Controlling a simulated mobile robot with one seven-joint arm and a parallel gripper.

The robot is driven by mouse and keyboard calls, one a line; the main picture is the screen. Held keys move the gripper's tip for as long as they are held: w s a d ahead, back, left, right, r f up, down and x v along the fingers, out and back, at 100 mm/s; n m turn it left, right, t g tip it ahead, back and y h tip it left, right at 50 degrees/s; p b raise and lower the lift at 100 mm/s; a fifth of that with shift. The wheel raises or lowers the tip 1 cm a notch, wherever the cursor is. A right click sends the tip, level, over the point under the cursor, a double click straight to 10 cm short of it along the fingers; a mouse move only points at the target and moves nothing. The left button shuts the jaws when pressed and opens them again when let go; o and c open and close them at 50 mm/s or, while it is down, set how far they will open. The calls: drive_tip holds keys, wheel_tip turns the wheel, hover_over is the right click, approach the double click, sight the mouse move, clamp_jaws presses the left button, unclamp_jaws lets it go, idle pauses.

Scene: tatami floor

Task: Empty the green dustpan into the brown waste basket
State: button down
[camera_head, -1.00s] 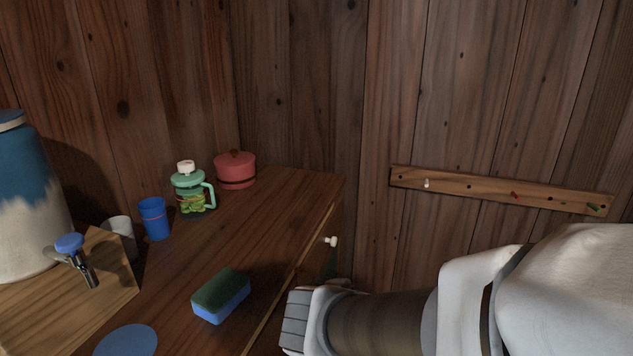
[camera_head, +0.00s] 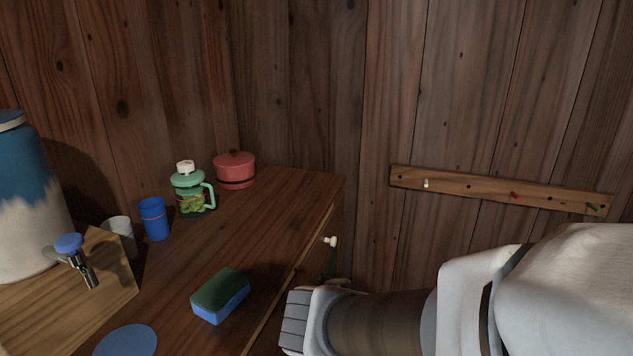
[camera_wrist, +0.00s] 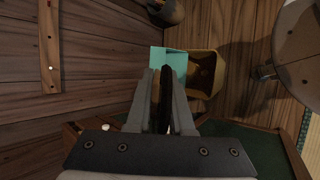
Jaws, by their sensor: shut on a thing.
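In the wrist view my gripper (camera_wrist: 165,75) is shut, its two long fingers close together. The green dustpan (camera_wrist: 170,61) shows just beyond the fingertips, and the fingers hide its near part and grip point. The brown waste basket (camera_wrist: 217,74) is open-topped with a dark inside. The dustpan overlaps the basket's left side in this view; I cannot tell its height above the rim or its exact tilt. In the head view my gripper, the dustpan and the basket are hidden or out of frame.
A peg rail (camera_head: 490,190) is on the wall. A dark rounded container (camera_wrist: 166,12) stands near the basket.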

drive_tip(key=shift+w+r+p, duration=0.35)
drive_tip(key=shift+r+p, duration=0.1)
drive_tip(key=shift+p, duration=0.15)
drive_tip(key=w+d+r+g+y+p, duration=0.1)
drive_tip(key=w+d+p, duration=0.3)
drive_tip(key=w+p, duration=0.5)
drive_tip(key=w+d+r+n+g+y+p, duration=0.1)
drive_tip(key=w+d+r+g+p, duration=0.2)
drive_tip(key=w+p, duration=0.6)
drive_tip(key=w+d+r+g+y+p, duration=0.1)
drive_tip(key=w+d+r+g+p, duration=0.1)
drive_tip(key=w+d+p, duration=0.5)
drive_tip(key=shift+w+d+r+n+g+y+p, duration=0.15)
drive_tip(key=shift+w+r+n+g+y+p, duration=0.3)
drive_tip(key=shift+w+p, duration=1.45)
drive_tip(key=shift+w+r+b, duration=0.1)
drive_tip(key=shift+w+b, duration=0.2)
drive_tip(key=shift+w, duration=0.05)
drive_tip(key=shift+s, duration=0.1)
